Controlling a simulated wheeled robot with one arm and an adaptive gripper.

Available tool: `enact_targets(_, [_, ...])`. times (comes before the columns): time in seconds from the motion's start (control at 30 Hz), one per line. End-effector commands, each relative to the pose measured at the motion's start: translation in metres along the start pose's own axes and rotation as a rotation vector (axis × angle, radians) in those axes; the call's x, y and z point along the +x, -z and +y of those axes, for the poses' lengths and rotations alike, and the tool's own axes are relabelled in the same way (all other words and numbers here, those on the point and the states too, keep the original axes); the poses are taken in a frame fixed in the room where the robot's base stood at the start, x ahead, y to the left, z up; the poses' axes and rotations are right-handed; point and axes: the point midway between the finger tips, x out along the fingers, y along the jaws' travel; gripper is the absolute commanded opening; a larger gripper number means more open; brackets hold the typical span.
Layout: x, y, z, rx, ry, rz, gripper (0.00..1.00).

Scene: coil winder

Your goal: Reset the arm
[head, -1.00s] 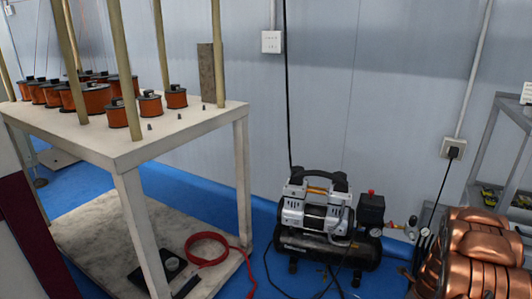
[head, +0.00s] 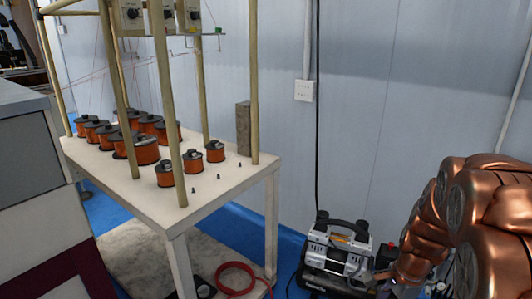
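My copper-coloured arm (head: 487,215) rises along the right edge of the head view. Its links bend, and a narrower part slopes down to the left in front of the air compressor (head: 338,250).
A white table (head: 225,195) stands left of centre with several orange wire spools (head: 147,149), wooden posts and a small upright block (head: 243,128). A red hose (head: 238,272) lies beneath it. A grey and maroon cabinet (head: 40,190) fills the left edge. A pale wall stands behind.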

Motion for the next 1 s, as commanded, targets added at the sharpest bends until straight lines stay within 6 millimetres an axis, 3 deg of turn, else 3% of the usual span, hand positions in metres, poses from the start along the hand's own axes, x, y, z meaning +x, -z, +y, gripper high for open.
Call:
enact_targets(0.03, [-0.032, -0.016, 0.006, -0.069, -0.005, 0.001, 0.5])
enact_targets(0.1, [-0.056, -0.034, 0.016, -0.168, -0.016, 0.0, 0.5])
enact_targets(0.5, [-0.186, -0.124, 0.091, -0.739, -0.095, -0.016, 0.5])
enact_targets(0.8, [-0.268, -0.168, 0.16, -1.16, -0.161, -0.034, 0.5])
enact_targets(1.0, [-0.299, -0.181, 0.196, -1.367, -0.203, -0.05, 0.5])
